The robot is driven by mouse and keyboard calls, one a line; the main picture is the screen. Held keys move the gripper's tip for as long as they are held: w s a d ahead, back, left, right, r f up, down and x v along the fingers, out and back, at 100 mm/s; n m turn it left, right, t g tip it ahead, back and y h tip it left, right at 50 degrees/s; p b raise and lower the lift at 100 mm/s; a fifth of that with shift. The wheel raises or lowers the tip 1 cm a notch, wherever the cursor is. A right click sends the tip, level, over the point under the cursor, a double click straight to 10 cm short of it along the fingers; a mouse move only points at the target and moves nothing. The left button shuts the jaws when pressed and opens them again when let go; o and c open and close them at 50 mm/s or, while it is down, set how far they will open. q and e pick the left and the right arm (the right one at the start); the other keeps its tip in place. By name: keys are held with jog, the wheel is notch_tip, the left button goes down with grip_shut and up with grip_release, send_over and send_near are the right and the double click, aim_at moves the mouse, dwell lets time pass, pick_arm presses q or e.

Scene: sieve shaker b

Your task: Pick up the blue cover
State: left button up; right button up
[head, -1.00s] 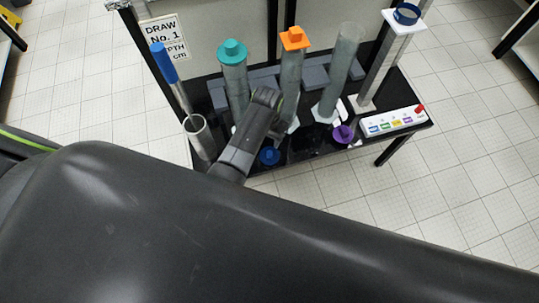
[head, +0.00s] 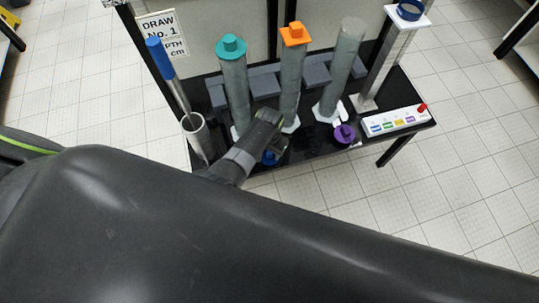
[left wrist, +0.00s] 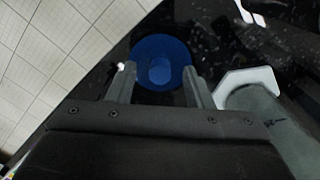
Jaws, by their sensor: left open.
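The blue cover (left wrist: 160,62) is a round disc with a raised knob, lying on the black tabletop near its front edge. In the head view the blue cover (head: 268,158) is mostly hidden behind my left gripper (head: 272,140). In the left wrist view my left gripper (left wrist: 158,82) is open. Its two fingers point at the cover, one toward each side of its near rim, with nothing held between them. I cannot tell whether the fingers touch the cover. My right gripper is not in view.
A purple cover (head: 344,133) lies to the right, beside a labelled white strip (head: 394,121).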

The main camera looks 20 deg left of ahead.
aim_at(270, 153)
pick_arm(q)
jog(key=shift+c, duration=0.5)
grip_shut()
notch_tip(270, 153, up, 10)
jog(key=p, duration=0.2)
